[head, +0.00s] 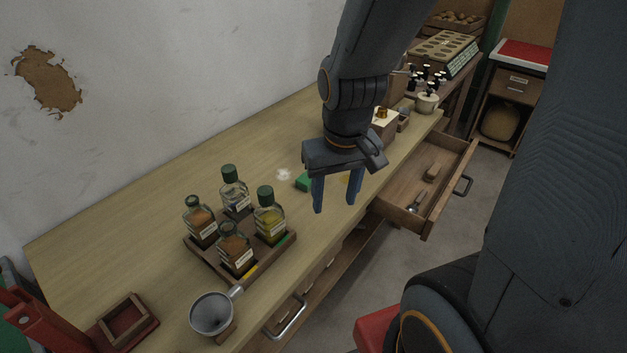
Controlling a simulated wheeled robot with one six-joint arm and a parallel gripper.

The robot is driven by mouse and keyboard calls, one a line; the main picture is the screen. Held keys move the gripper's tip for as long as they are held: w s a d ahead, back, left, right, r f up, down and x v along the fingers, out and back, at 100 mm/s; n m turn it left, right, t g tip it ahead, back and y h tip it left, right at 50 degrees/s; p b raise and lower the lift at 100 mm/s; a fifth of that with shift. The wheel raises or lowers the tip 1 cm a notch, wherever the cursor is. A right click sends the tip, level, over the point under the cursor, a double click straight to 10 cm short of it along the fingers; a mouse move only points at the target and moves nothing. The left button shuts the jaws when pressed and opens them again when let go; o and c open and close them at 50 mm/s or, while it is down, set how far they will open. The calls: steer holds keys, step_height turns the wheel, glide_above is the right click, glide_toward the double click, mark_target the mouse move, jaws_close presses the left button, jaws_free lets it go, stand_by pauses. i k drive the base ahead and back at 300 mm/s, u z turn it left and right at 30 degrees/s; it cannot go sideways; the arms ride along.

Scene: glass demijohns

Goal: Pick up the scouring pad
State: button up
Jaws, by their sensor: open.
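A small green block (303,182), which looks like the scouring pad, lies on the wooden workbench (165,211). Its right part is hidden behind my gripper's left finger. A bit of yellow (345,178) shows between the fingers; I cannot tell whether it is part of the same thing. My gripper (336,205) points down with its two blue fingers apart and nothing seen held between them. It appears in front of and above the bench, just right of the green block in the picture.
An open drawer (405,218) juts out at right. The bench's back left is clear.

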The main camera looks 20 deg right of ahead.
mark_target(303, 182)
steer(key=u, duration=3.55)
steer(key=k, duration=0.9)
steer(key=z, duration=2)
steer(key=i, duration=0.5)
steer(key=u, duration=0.05)
